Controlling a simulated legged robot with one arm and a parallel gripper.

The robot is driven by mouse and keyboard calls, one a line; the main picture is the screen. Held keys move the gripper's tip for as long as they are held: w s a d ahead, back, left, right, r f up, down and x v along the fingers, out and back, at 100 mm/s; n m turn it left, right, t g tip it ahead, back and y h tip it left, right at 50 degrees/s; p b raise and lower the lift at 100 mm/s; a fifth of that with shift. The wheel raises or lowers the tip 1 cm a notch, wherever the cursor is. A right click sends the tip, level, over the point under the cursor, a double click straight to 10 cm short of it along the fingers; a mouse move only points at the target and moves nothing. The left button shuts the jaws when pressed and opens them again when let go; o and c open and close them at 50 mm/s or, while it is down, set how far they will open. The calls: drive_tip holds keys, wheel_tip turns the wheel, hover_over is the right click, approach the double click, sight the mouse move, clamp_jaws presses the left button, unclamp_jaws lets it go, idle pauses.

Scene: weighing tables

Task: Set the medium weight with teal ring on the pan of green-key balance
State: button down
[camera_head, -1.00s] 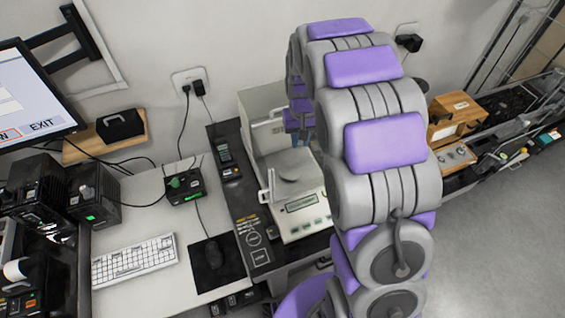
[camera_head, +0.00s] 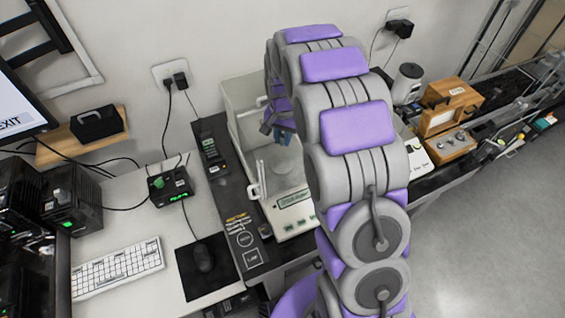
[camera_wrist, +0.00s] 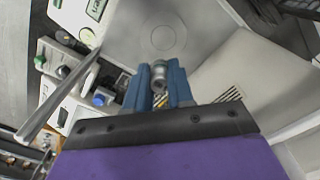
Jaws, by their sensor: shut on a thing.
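My gripper (camera_wrist: 159,82) is shut on a small metal weight with a teal ring (camera_wrist: 159,70), held between two blue fingertips in the wrist view. The round pan (camera_wrist: 163,37) of the balance shows just beyond the weight; I cannot tell the exact gap. In the head view the green-key balance (camera_head: 296,214) stands on the dark table, with its pan (camera_head: 283,166) inside a pale draft shield. My gripper (camera_head: 286,136) is inside the shield, above the rear of the pan. The weight cannot be made out in the head view.
The draft shield (camera_head: 238,92) walls the balance at the back and left, with an upright post (camera_head: 262,178) at its front left. A second balance (camera_head: 415,158) is partly behind my arm. A wooden weight box (camera_head: 450,143) stands farther right.

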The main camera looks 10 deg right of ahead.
drive_tip(key=shift+w+a+f+m, duration=0.25)
drive_tip(key=shift+w+f+m, duration=0.1)
drive_tip(key=shift+m, duration=0.25)
wheel_tip(320, 180, down, 6)
drive_tip(key=shift+a+b, duration=0.1)
drive_tip(key=shift+b, duration=0.4)
wheel_tip(320, 180, down, 4)
drive_tip(key=shift+s+r+b, duration=0.1)
drive_tip(key=shift+r+b, duration=0.1)
drive_tip(key=shift+b, duration=0.1)
drive_tip(key=shift+f, duration=0.1)
drive_tip(key=c, duration=1)
unclamp_jaws()
